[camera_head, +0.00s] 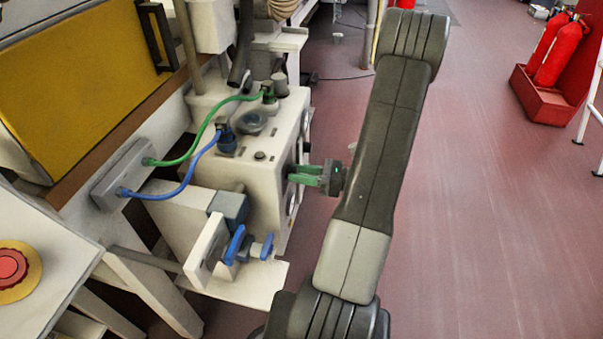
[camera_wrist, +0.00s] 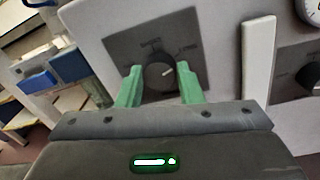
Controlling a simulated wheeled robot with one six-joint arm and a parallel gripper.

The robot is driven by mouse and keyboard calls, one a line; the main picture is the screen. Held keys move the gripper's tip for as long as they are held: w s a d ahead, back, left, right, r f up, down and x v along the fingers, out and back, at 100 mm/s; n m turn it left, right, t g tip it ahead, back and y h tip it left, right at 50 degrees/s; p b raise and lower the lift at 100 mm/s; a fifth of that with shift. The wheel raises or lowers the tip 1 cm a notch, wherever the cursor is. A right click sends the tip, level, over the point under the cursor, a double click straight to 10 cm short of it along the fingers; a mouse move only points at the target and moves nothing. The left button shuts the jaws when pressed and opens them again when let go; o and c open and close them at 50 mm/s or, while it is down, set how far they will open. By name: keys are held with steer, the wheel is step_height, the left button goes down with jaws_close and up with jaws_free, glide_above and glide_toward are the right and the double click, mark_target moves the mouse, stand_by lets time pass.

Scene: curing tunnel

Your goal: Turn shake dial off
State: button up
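A dark round dial (camera_wrist: 160,74) on a dark square plate (camera_wrist: 118,45) is set in the pale panel in the wrist view. A short white mark on its knob points right and slightly up. Small labels stand around it, too blurred to read, so I cannot tell if it is the shake dial. My gripper (camera_wrist: 160,72) has its green fingers on either side of the knob, open, with small gaps seeming to show. In the head view my gripper (camera_head: 291,174) reaches the side of the pale machine box (camera_head: 230,177), and the dial is hidden there.
A second dark dial (camera_wrist: 313,77) sits to the right, past a white upright bar (camera_wrist: 258,62). A gauge (camera_wrist: 313,8) is at the top right corner. Blue-handled valves (camera_head: 236,245) stand lower left of my gripper. Open red floor (camera_head: 470,220) lies to the right.

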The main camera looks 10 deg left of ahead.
steer(key=shift+c, duration=1.3)
steer(key=shift+s+f+n+t+b, duration=0.1)
steer(key=shift+n+t+b, duration=0.4)
steer(key=shift+n+b, duration=5.55)
steer(key=shift+s+n+t+b, duration=0.1)
steer(key=shift+n+t+b, duration=0.4)
steer(key=shift+n+b, duration=5.5)
steer(key=n+p, duration=0.2)
steer(key=n, duration=0.1)
steer(key=shift+p, duration=0.3)
